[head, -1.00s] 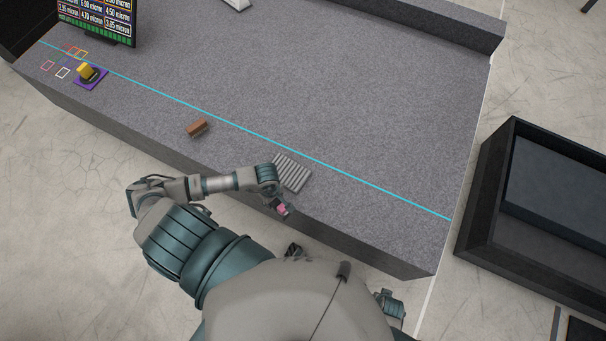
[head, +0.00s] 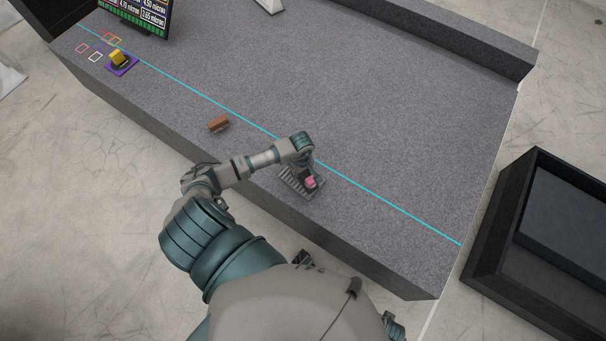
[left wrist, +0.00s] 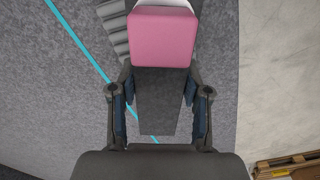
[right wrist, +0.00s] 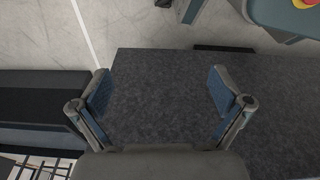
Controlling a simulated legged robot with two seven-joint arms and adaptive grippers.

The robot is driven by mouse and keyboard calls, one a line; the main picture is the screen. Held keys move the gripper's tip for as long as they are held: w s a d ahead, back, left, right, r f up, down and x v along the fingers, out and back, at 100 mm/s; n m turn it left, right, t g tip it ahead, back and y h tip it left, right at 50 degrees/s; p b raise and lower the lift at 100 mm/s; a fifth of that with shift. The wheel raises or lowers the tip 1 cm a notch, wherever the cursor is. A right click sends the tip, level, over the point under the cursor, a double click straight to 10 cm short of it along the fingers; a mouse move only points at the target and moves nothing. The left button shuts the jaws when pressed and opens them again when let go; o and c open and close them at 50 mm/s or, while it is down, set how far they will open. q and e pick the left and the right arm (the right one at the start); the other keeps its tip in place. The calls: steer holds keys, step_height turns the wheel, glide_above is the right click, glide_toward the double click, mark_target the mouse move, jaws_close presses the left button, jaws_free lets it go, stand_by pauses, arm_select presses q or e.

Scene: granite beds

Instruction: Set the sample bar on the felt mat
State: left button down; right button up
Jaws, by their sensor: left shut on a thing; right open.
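My left gripper (head: 307,181) is shut on a dark grey bar with a pink end, taken as the sample bar (left wrist: 160,90). In the head view the pink end shows over the ribbed grey pad (head: 288,178) near the bench's front edge; I cannot tell whether they touch. The pad also shows behind the bar in the left wrist view (left wrist: 113,30). A purple mat (head: 126,71) lies far left under a yellow and black object (head: 118,58). I cannot tell which of these is the felt mat. My right gripper (right wrist: 160,90) is open and empty.
A brown block (head: 218,124) sits on the granite bench (head: 400,110), left of the pad. A cyan line (head: 390,205) runs along the bench. A screen (head: 140,15) and coloured outlines (head: 96,57) are far left. A dark open bin (head: 490,250) stands right. The bench's middle is clear.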

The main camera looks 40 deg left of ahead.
mark_target(302, 174)
arm_select(q)
steer(key=shift+w+a+f, duration=0.1)
steer(key=shift+w+a, duration=0.25)
steer(key=shift+w, duration=0.1)
step_height(302, 174, down, 3)
steer(key=shift+f, duration=0.1)
steer(key=shift+a+f, duration=0.1)
steer(key=shift+f, duration=0.05)
arm_select(e)
steer(key=shift+w+a+r, duration=0.15)
steer(key=shift+w+r, duration=0.1)
steer(key=shift+r, duration=0.2)
steer(key=shift+w+a+r, duration=0.1)
steer(key=shift+w+r, duration=0.1)
steer(key=shift+r, duration=0.25)
arm_select(q)
steer(key=c, duration=0.8)
jaws_free()
steer(key=shift+o, duration=1.3)
steer(key=shift+s, duration=0.1)
arm_select(e)
steer(key=shift+r, duration=0.1)
